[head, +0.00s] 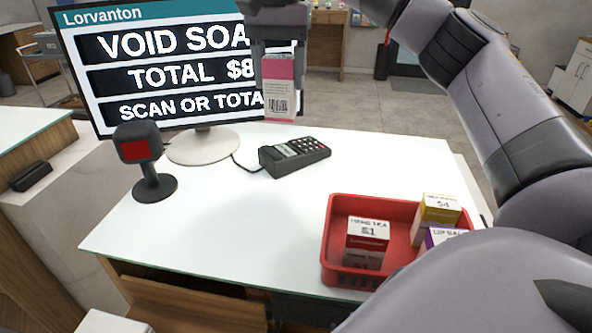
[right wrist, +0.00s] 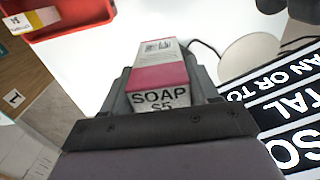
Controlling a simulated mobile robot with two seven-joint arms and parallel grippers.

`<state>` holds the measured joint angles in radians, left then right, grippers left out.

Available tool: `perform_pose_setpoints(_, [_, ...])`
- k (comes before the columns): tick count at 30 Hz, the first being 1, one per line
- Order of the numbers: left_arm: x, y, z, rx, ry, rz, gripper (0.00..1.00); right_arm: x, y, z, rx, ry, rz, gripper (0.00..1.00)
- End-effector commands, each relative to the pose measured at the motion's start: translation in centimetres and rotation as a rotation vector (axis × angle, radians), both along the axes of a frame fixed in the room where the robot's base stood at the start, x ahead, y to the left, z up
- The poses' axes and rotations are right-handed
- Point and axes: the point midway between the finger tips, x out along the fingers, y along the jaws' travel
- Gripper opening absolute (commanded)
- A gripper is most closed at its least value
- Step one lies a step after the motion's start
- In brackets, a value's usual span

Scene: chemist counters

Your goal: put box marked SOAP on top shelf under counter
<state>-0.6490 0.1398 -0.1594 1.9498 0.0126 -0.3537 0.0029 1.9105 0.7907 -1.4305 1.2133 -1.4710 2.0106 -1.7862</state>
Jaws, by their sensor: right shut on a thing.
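The SOAP box (head: 279,92), pink and white with a barcode, is held by my right gripper (head: 279,62) above the far side of the white counter (head: 210,230), in front of the screen. In the right wrist view the box (right wrist: 158,80) shows "SOAP $5" on its near end, and the jaws of my right gripper (right wrist: 168,82) are shut on its sides. Below the counter's front edge a wooden surface (head: 190,302) shows in part; I cannot tell whether it is the top shelf. My left gripper is not in view.
A red basket (head: 335,262) with several boxes stands at the right of the counter. A card terminal (head: 294,152), a scanner on a stand (head: 140,150) and a screen (head: 110,75) reading "VOID SOA", "TOTAL $8" stand further back. The counter's front middle is clear.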

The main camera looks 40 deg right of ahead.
Motion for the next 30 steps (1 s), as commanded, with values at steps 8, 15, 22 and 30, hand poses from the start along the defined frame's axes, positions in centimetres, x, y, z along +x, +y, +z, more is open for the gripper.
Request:
perform_pose_setpoints(8, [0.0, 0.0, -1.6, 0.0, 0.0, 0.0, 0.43, -0.1, -0.1, -6.0, 0.0, 0.004, -0.001, 0.28])
perform_pose_setpoints(15, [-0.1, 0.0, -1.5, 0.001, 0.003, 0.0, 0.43, -0.1, -0.1, -11.6, -0.002, 0.002, -0.002, 0.28])
perform_pose_setpoints(22, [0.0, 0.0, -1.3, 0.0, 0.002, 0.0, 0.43, 0.0, -0.1, -14.5, 0.0, -0.001, -0.002, 0.28])
perform_pose_setpoints(30, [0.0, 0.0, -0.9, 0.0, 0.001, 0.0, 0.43, -0.1, -0.1, -18.0, -0.001, 0.002, -0.001, 0.28])
